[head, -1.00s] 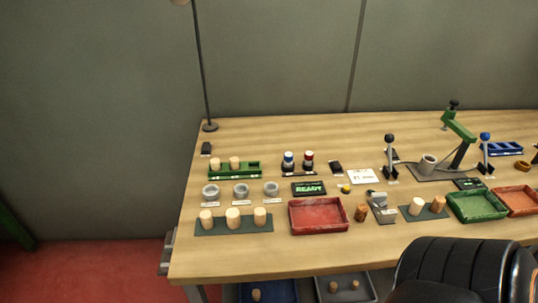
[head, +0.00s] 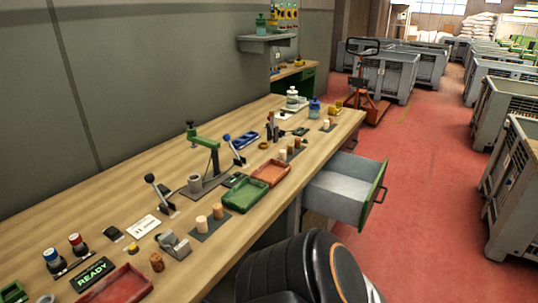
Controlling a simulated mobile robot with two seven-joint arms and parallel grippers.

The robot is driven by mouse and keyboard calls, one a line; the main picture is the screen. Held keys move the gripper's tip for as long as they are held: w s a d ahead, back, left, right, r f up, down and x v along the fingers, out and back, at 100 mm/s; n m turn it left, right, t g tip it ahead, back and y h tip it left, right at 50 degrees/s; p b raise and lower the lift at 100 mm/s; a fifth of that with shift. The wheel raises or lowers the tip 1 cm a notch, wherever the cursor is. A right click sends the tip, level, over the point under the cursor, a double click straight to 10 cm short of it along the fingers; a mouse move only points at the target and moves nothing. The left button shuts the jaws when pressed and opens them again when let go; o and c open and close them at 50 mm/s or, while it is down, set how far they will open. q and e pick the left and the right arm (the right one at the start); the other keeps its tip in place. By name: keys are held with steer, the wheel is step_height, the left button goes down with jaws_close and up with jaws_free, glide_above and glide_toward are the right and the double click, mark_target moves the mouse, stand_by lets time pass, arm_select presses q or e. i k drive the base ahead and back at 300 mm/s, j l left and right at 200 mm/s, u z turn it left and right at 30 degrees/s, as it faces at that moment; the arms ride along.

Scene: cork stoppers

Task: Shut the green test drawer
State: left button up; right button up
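The green test drawer (head: 345,189) is pulled out from under the right part of the wooden workbench (head: 110,178). Its green front panel (head: 374,194) faces right and carries a dark handle (head: 381,195). The inside of the drawer is pale grey and looks empty. Neither of my grippers is in the head view, so I cannot see where they are relative to the drawer.
The red floor (head: 425,195) right of the drawer is clear. Grey crates (head: 512,190) line the right side. An orange pallet truck (head: 365,100) stands beyond the bench.

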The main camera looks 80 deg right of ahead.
mark_target(345, 189)
steer(key=z, duration=3)
steer(key=i+l+z, duration=0.25)
steer(key=l, duration=0.25)
steer(key=i+l+u, duration=0.15)
steer(key=i, duration=0.2)
